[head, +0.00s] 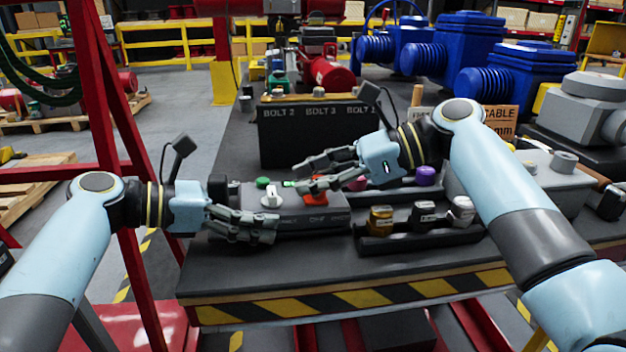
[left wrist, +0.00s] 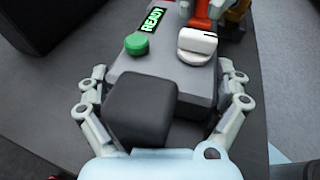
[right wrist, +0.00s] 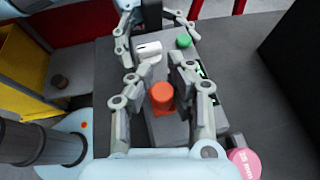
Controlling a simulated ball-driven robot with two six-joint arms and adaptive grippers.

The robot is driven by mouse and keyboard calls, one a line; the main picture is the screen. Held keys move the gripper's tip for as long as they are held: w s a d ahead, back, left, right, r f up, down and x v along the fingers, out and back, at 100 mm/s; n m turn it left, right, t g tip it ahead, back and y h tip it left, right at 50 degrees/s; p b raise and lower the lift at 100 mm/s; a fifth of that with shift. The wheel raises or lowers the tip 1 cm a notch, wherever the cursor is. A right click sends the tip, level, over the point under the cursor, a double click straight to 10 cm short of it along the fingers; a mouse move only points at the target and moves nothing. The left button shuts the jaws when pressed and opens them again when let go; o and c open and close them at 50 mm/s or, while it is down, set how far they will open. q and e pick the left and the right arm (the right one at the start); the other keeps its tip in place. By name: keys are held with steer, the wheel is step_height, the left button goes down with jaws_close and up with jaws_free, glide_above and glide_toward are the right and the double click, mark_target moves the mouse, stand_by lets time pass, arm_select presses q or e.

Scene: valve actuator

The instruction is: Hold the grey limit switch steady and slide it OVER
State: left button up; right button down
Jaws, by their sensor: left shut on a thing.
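A grey box (head: 290,205) stands on the bench; whether it is the limit switch I cannot tell. A dark block (left wrist: 140,105) sits at the box's near end, between the fingers. My right gripper (right wrist: 158,70) is open above the box, its fingers apart on either side of an orange button (right wrist: 161,95).
A dark tray (head: 400,240) holds several small parts, right of the box. A black rack (head: 300,145) labelled with bolts stands behind. A purple part (head: 426,175) and a pink disc (right wrist: 244,162) are near the right gripper. The bench's striped front edge (head: 350,300) is close.

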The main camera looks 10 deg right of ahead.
mark_target(338, 202)
arm_select(q)
steer(key=shift+w+d+f, duration=0.15)
steer(key=shift+d, duration=0.05)
arm_select(e)
steer(key=shift+s+a+f+g, duration=0.15)
steer(key=shift+s+f+g, duration=0.05)
steer(key=shift+f+g, duration=0.1)
arm_select(q)
steer(key=shift+a, duration=0.1)
arm_select(e)
steer(key=shift+w+d+f, duration=0.1)
steer(key=shift+w+d, duration=0.1)
steer(key=shift+d, duration=1.45)
steer(key=c, duration=1.9)
jaws_free()
arm_select(q)
steer(key=shift+s+d, duration=0.2)
steer(key=shift+d, duration=0.05)
arm_select(e)
steer(key=o, duration=0.5)
steer(key=shift+s+d, duration=0.25)
steer(key=shift+o, duration=1.1)
steer(key=shift+w, duration=0.1)
steer(key=shift+r, duration=0.2)
steer(key=shift+d, duration=0.15)
steer(key=v, duration=1.1)
steer(key=shift+s+r, duration=0.25)
steer(key=shift+r, duration=0.05)
